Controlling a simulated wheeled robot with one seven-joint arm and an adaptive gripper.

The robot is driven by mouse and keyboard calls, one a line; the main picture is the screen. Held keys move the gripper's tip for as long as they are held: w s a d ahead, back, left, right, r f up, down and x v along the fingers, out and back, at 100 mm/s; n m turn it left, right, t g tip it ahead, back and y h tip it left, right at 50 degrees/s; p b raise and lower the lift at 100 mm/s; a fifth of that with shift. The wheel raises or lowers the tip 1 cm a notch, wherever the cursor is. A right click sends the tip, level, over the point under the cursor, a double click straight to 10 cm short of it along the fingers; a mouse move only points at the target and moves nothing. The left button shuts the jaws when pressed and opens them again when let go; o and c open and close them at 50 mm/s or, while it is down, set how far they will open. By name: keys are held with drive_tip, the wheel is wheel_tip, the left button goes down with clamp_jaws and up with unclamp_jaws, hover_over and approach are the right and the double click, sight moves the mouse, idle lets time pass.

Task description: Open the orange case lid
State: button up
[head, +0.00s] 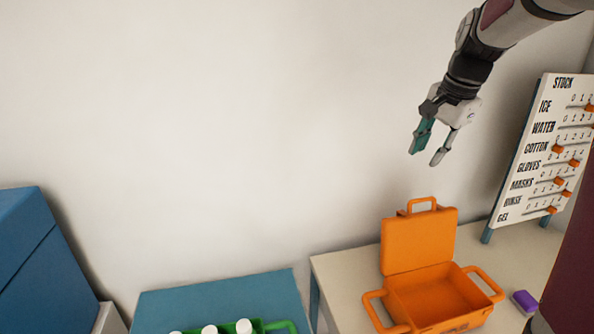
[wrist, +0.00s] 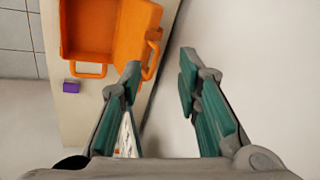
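The orange case (head: 440,300) stands on the pale table at the lower right of the head view. Its lid (head: 418,241) is raised and stands nearly upright at the back, with a handle on its top edge. The inside of the case looks empty. In the wrist view the case body (wrist: 88,28) and the lid (wrist: 134,32) show at the top left. My gripper (head: 430,157) is above the case, apart from it. Its fingers (wrist: 158,80) are spread, with nothing between them.
A purple block (head: 524,300) lies on the pale table (head: 345,268) right of the case. A stock board (head: 540,150) with orange sliders stands behind at right. A blue table (head: 215,297) holds a green carrier (head: 258,326) with white-capped bottles. A blue box (head: 40,250) is at far left.

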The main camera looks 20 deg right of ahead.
sight(426, 199)
drive_tip(key=w+d+f+m, duration=0.2)
drive_tip(key=d+f+m, duration=0.1)
drive_tip(key=d, duration=0.6)
drive_tip(key=x, duration=0.9)
drive_tip(key=p+x, duration=0.1)
drive_tip(key=x, duration=0.4)
drive_tip(key=shift+s+a+f, duration=0.1)
drive_tip(key=shift+s+a, duration=0.05)
drive_tip(key=shift+s, duration=0.25)
clamp_jaws()
